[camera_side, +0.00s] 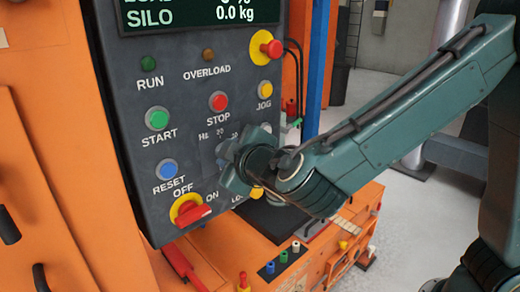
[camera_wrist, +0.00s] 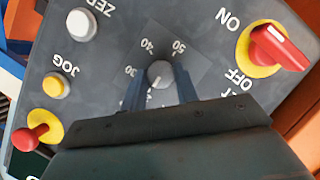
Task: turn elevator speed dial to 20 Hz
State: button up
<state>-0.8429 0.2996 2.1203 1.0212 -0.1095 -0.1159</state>
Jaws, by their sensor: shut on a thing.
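The speed dial (camera_wrist: 161,72) is a small grey knob on a dark square scale plate, seen in the wrist view. My gripper (camera_wrist: 160,90) has one finger on each side of the knob and is shut on it. The marks 30, 40 and 50 show on the scale; the lower part of the scale is hidden behind my gripper. A pale mark shows on the knob's near side, but its exact reading cannot be told. In the side view my gripper (camera_side: 232,165) is at the panel and covers the dial, with a 20 visible just above it.
Close around the dial on the control panel (camera_side: 185,105) are the red OFF/ON switch (camera_wrist: 278,47), the yellow JOG button (camera_wrist: 56,86), the white ZERO button (camera_wrist: 81,25) and a red emergency knob (camera_wrist: 30,136). The blue RESET button (camera_side: 167,168) is left of my gripper.

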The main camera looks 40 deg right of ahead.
jog(key=o, duration=1)
jog(key=shift+s, duration=0.1)
jog(key=shift+v, duration=3.65)
